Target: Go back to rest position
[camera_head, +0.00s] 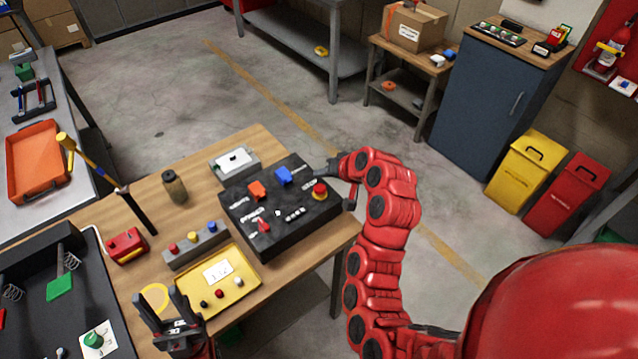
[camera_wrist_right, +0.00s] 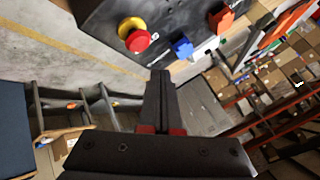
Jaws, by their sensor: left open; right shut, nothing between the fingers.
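My right arm is red and reaches up to the black control box (camera_head: 280,222) on the wooden table. My right gripper (camera_head: 338,166) is at the box's far right edge, close to the red and yellow emergency button (camera_head: 320,190). In the right wrist view my right gripper (camera_wrist_right: 160,80) is shut and empty, and the emergency button (camera_wrist_right: 135,38) is up and left of its tips. My left gripper (camera_head: 165,305) is open and empty at the table's front, left of the yellow tray (camera_head: 243,262). I cannot tell whether the right gripper touches the box.
The wooden table (camera_head: 258,145) also holds a dark bottle (camera_head: 174,187), a grey box (camera_head: 250,168), a red box (camera_head: 128,246) and a button strip (camera_head: 196,246). A black panel (camera_head: 60,320) lies at left. Open floor lies right of the table.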

